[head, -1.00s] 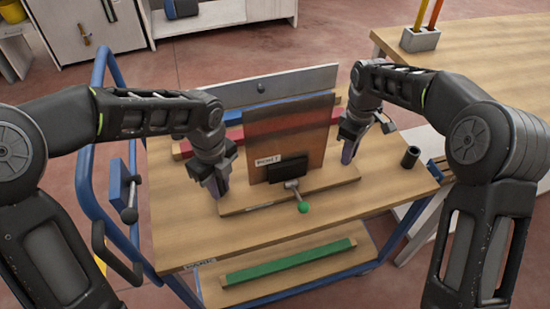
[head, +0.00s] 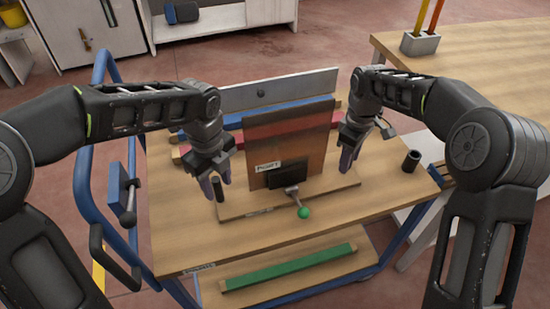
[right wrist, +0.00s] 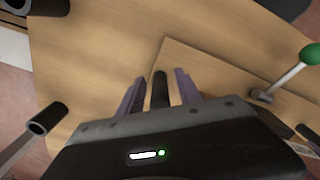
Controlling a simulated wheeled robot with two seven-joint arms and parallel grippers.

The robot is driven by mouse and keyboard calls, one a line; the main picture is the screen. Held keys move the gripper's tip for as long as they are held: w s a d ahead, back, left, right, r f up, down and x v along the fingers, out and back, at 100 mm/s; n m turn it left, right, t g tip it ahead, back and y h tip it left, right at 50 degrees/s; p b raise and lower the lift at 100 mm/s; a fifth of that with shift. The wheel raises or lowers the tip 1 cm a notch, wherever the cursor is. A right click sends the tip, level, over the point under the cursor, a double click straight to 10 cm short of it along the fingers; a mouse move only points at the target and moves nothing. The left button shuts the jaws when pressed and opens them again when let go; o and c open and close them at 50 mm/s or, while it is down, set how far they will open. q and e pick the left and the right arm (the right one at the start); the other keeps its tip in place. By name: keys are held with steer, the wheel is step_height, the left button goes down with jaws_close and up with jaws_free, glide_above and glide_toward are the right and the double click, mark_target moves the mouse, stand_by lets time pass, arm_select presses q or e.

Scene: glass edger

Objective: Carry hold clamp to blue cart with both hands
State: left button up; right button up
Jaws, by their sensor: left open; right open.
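The hold clamp is a flat wooden base (head: 330,192) with an upright brown panel (head: 290,135), a dark block and a lever with a green ball (head: 303,212). It rests on the wooden top of the blue cart (head: 185,240). A dark upright handle (head: 218,188) stands at its left end. My left gripper (head: 215,186) is open at this handle, fingers pointing down. My right gripper (head: 347,160) is open at the panel's right side. In the right wrist view a dark handle (right wrist: 160,90) stands between its open fingers (right wrist: 160,88).
A dark hollow cylinder (head: 411,161) stands on the cart top to the right. Red and blue bars and a grey plate (head: 280,88) lie behind the panel. A wooden table (head: 470,75) is at the right. A green bar (head: 290,266) lies on the lower shelf.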

arm_select(q)
step_height(320, 180, up, 8)
steer(key=shift+r, duration=0.1)
arm_select(e)
steer(key=shift+r, duration=0.1)
stand_by(0.3)
step_height(320, 180, up, 12)
steer(key=shift+f, duration=0.1)
stand_by(0.4)
stand_by(0.4)
